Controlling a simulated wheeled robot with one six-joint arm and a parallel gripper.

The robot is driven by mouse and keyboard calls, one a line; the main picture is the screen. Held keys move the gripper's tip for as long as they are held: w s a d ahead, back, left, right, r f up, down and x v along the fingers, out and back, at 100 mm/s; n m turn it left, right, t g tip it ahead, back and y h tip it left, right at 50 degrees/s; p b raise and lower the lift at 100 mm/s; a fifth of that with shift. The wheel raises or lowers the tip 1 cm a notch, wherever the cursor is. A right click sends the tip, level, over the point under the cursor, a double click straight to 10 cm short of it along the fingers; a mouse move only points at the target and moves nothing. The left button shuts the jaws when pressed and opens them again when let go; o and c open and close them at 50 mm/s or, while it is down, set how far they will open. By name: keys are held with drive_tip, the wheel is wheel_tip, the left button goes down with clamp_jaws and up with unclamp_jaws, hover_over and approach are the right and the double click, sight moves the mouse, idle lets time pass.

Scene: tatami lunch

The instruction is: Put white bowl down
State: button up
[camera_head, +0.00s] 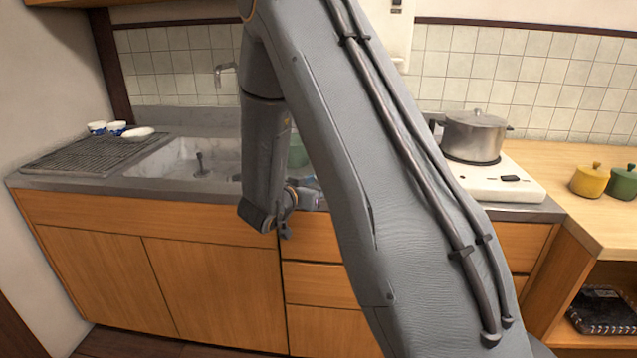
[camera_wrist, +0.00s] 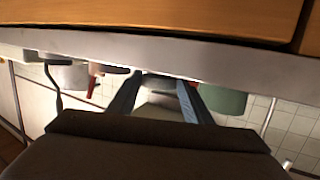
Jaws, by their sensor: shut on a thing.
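In the wrist view my gripper (camera_wrist: 162,84) has its two blue-grey fingers on either side of a pale, whitish thing (camera_wrist: 160,111), which looks like the white bowl. Only part of it shows between the fingers, and its lower part is hidden by the dark gripper body. In the head view my arm covers most of the gripper, which is at the counter's front edge, right of the sink. The held bowl cannot be made out there. A white dish (camera_head: 138,133) lies on the drying rack (camera_head: 80,157) at the left.
A green vessel (camera_head: 297,152) stands behind my gripper and also shows in the wrist view (camera_wrist: 225,101). A steel pot (camera_head: 474,136) sits on a white stove (camera_head: 500,180) at the right.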

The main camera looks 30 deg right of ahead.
drive_tip(key=shift+f, duration=0.7)
